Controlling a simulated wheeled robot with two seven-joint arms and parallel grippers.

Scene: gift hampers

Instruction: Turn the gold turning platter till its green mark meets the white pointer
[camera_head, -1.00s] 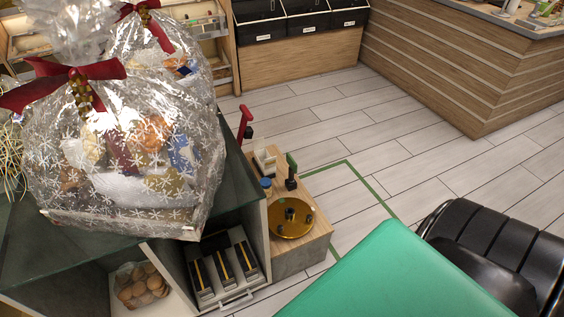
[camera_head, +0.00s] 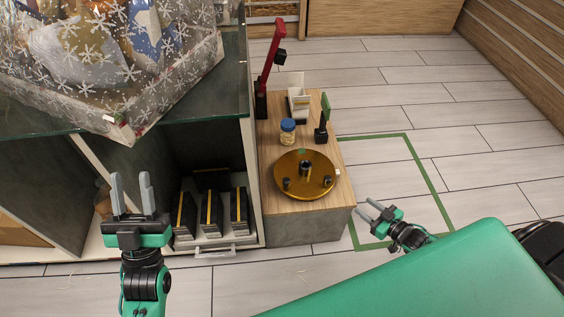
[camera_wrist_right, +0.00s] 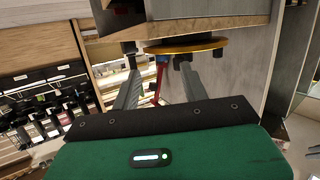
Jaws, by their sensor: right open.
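The gold turning platter (camera_head: 318,188) lies flat on a small wooden-topped stand, with dark knobs standing up from it. Its green mark (camera_head: 302,151) is at the far rim. A small white piece, apparently the white pointer (camera_head: 338,172), is at the right rim, apart from the mark. My right gripper (camera_head: 367,208) is open and empty, to the right of and nearer than the stand. In the right wrist view the platter (camera_wrist_right: 187,46) shows edge-on beyond my open fingers (camera_wrist_right: 160,90). My left gripper (camera_head: 132,190) is open and empty in front of the shelf, left of the platter.
A blue-capped jar (camera_head: 288,138), a white holder (camera_head: 298,108), a green-topped item (camera_head: 325,115) and a red arm (camera_head: 272,55) stand behind the platter. A wrapped hamper (camera_head: 150,90) sits on the glass shelf at left. Floor right of the stand is clear.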

